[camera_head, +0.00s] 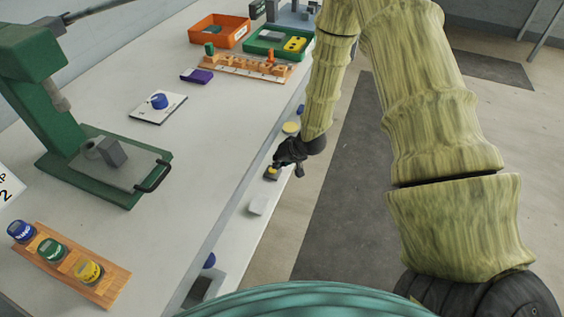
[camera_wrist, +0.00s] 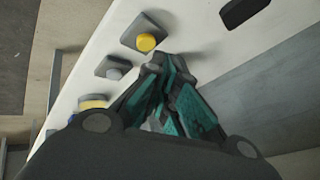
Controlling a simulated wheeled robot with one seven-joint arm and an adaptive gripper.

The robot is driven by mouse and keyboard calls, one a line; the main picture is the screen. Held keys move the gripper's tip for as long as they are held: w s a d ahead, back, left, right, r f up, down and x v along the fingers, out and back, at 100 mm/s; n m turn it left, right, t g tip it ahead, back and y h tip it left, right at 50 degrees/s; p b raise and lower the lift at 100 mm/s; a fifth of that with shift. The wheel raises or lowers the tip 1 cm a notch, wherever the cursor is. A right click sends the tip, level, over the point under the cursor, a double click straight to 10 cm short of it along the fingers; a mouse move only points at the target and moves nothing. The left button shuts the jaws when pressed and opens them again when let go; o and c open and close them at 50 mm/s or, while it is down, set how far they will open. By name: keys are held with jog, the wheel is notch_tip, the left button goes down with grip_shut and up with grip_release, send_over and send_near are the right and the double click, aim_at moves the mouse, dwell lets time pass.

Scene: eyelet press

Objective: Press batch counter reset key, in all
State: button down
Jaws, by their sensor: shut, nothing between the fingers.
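My gripper (camera_head: 284,158) is shut and empty at the front panel of the bench. In the wrist view its fingertips (camera_wrist: 157,66) point at the panel, beside a yellow button (camera_wrist: 146,42) on a dark square plate. That yellow button also shows in the head view (camera_head: 275,168), partly beside the gripper. A grey button (camera_wrist: 115,73) on a similar plate sits left of the fingertips in the wrist view. I cannot tell whether the fingers touch the panel. No label shows which one is the batch counter reset key.
A larger yellow button (camera_wrist: 92,103) and a blue one (camera_wrist: 73,117) lie further along the panel. A dark slot (camera_wrist: 240,12) is on the other side. On the bench stand a green press (camera_head: 110,165), a wooden rack (camera_head: 70,262) of jars and an orange bin (camera_head: 220,30).

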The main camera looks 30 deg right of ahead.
jog(key=w+d+r+m+t+b, duration=0.1)
jog(key=w+d+r+b, duration=0.3)
jog(key=w, duration=0.7)
jog(key=d+t+b, duration=0.1)
jog(key=d+b, duration=0.1)
jog(key=d, duration=0.2)
jog(key=shift+w, duration=0.15)
jog(key=shift+d+f, duration=0.1)
jog(key=shift+f, duration=0.1)
notch_tip(320, 180, down, 6)
jog(key=b, duration=0.7)
jog(key=shift+f, duration=1.25)
jog(key=shift+f, duration=0.4)
